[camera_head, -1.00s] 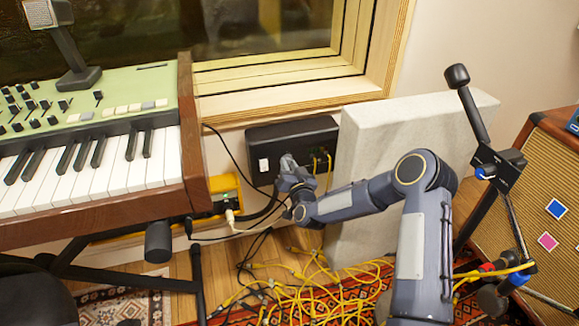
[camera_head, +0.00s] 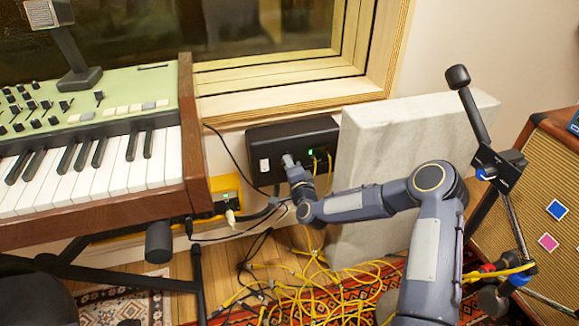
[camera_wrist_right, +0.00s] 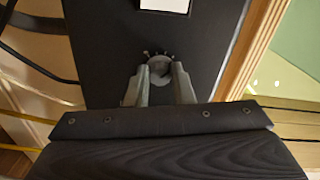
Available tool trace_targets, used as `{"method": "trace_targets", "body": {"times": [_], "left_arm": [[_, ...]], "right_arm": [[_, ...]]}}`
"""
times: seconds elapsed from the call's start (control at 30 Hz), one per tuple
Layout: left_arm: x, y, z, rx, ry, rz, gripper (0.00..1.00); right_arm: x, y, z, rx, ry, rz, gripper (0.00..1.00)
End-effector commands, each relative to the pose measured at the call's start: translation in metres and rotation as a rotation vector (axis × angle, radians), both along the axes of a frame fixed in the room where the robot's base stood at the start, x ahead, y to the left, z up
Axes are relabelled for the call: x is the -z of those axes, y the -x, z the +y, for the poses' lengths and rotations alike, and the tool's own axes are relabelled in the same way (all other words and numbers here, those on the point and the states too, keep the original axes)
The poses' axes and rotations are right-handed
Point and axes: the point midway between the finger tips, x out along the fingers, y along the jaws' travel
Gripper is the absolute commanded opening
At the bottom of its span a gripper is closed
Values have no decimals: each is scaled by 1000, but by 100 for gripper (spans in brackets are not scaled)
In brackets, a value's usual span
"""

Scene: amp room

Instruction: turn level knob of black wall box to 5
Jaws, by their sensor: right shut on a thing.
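The black wall box (camera_head: 266,139) is on the wall under the window. It has a white switch plate on its left and a small green light with yellow cables on its right. In the right wrist view the box face (camera_wrist_right: 100,45) fills the middle. The level knob (camera_wrist_right: 160,68) is a round grey knob with small marks around its far side. My right gripper (camera_wrist_right: 160,78) is shut on the knob, one finger on each side. In the head view my right gripper (camera_head: 290,162) covers the knob. The number it points to is too small to read. My left gripper is not in view.
A keyboard (camera_head: 90,190) on a stand is at the left, with a yellow box (camera_head: 224,186) beside it. A pale panel (camera_head: 375,135) leans right of the box. Yellow cables (camera_head: 300,290) lie on the floor. A microphone stand (camera_head: 477,115) and an amplifier (camera_head: 545,190) are at the right.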

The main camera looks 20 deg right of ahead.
Motion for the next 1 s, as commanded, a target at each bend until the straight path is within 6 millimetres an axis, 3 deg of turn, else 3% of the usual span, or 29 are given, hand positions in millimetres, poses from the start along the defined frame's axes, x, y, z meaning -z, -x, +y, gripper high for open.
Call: {"method": "trace_targets", "body": {"times": [0.6, 1.0], "left_arm": [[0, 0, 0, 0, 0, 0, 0], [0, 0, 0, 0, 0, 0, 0]], "right_arm": [[0, 0, -2, 3, -564, 20, 0], [-1, 0, -2, 2, -780, 28, 0]]}}
